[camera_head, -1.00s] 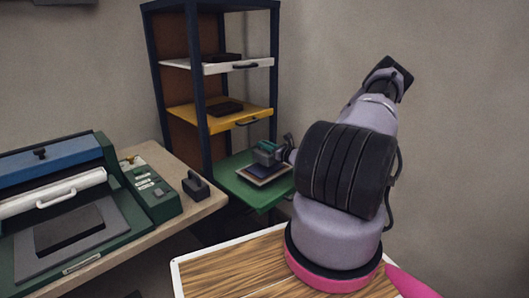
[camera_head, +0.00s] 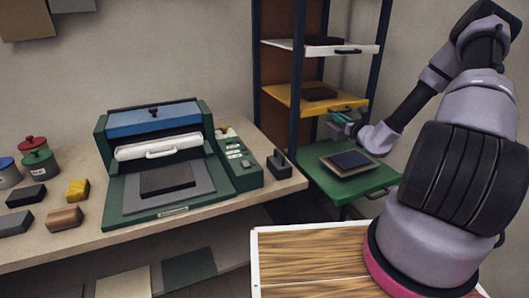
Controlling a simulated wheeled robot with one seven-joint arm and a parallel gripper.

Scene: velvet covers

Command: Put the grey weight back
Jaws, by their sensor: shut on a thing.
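My gripper (camera_head: 341,119) is small in the head view, above the back of the green pull-out shelf (camera_head: 325,185). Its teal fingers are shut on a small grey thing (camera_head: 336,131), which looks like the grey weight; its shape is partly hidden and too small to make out. It is held clear of the framed board with a dark blue panel (camera_head: 350,160), which lies flat on the green shelf. A dark grey block with an upright handle (camera_head: 283,163) stands at the right end of the workbench.
A green press with a blue top (camera_head: 155,118) fills the workbench (camera_head: 85,222) middle. Several jars and blocks stand at left. The rack's yellow shelf (camera_head: 285,95) and white shelf (camera_head: 280,46) each bear a dark slab. A white-edged wooden top (camera_head: 310,260) is in front.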

